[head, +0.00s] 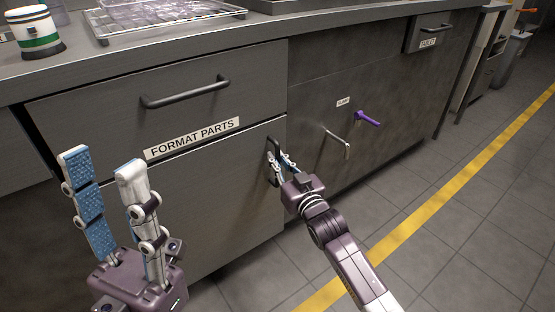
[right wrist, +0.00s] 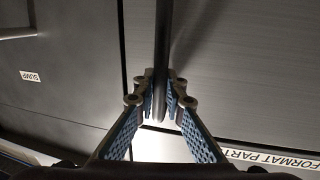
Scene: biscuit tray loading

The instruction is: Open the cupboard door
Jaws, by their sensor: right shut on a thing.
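The grey cupboard door (head: 225,205) is below the drawer labelled FORMAT PARTS and looks flush with the cabinet front in the head view. Its dark upright handle (head: 276,147) is at the door's upper right. My right gripper (head: 279,161) is shut on this handle. In the right wrist view the handle (right wrist: 162,50) runs down between the two blue-padded fingers (right wrist: 161,98). My left gripper (head: 101,162) is open and empty in front of the door's left side, its fingers pointing up.
The drawer (head: 95,112) with a bar handle (head: 185,92) is above the door. To the right, a grey lever (head: 337,139) and a purple lever (head: 367,118) stick out from the panel. A wire rack (head: 160,22) and a striped cup (head: 33,36) stand on the worktop. The tiled floor (head: 470,210) is clear.

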